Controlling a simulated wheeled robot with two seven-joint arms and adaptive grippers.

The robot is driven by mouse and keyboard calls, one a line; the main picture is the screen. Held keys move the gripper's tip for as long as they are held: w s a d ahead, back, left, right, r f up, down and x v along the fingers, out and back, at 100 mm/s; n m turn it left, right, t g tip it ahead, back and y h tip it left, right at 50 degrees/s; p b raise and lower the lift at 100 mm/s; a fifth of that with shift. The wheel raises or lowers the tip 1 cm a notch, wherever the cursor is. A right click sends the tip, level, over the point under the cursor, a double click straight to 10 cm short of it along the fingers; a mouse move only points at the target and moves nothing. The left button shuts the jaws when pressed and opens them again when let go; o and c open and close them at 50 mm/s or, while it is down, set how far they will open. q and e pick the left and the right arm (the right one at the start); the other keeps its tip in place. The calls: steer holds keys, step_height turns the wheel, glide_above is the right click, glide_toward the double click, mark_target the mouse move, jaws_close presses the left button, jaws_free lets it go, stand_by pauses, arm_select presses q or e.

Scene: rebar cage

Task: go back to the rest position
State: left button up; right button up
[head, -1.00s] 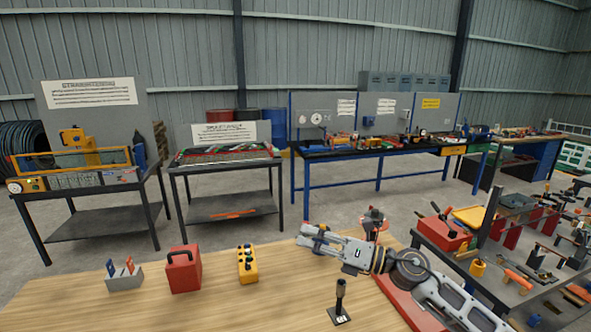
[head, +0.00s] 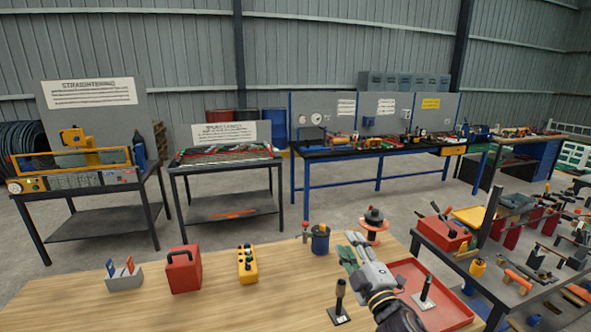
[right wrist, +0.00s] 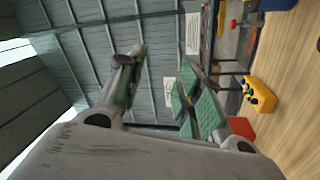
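My right gripper (head: 352,247) is above the right part of the wooden table, its fingers up and away from me. In the right wrist view its two green-padded fingers (right wrist: 160,85) stand apart with nothing between them. My left gripper is in neither view. In the head view a red tray (head: 455,308) lies beside my right wrist, with a black-handled tool on a flat base (head: 425,292) in it. A similar tool (head: 340,300) stands on the table left of my wrist.
On the table are a grey holder (head: 124,278), a red case (head: 183,270), a yellow control box (head: 247,264), a blue cup with tools (head: 320,240) and a spool on a red base (head: 373,222). A cluttered tool bench (head: 470,262) stands right. The table's front middle is clear.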

steer(key=s+d+f+m+g+h, duration=0.35)
steer(key=s+f+m+g, duration=0.35)
steer(key=f, duration=0.4)
steer(key=s+d+f+m+g+h, duration=0.2)
steer(key=s+d+f+m+g, duration=0.25)
steer(key=s+f, duration=0.6)
steer(key=s+f+m+g, duration=0.35)
steer(key=s+f, duration=0.25)
steer(key=s, duration=0.4)
step_height(320, 180, down, 37)
steer(key=s+d+n+g+b, duration=0.1)
steer(key=s+g+b, duration=0.1)
steer(key=b, duration=0.3)
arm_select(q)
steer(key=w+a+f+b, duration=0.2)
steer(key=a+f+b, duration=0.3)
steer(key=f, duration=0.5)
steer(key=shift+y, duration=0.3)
arm_select(e)
steer(key=s+d+f, duration=0.3)
steer(key=s+f, duration=0.7)
steer(key=f, duration=0.3)
steer(key=s+d+f+g, duration=0.1)
steer(key=s+d+f, duration=0.3)
steer(key=s+f, duration=0.7)
step_height(320, 180, down, 2)
steer(key=shift+s+f, duration=0.1)
steer(key=shift+s, duration=0.1)
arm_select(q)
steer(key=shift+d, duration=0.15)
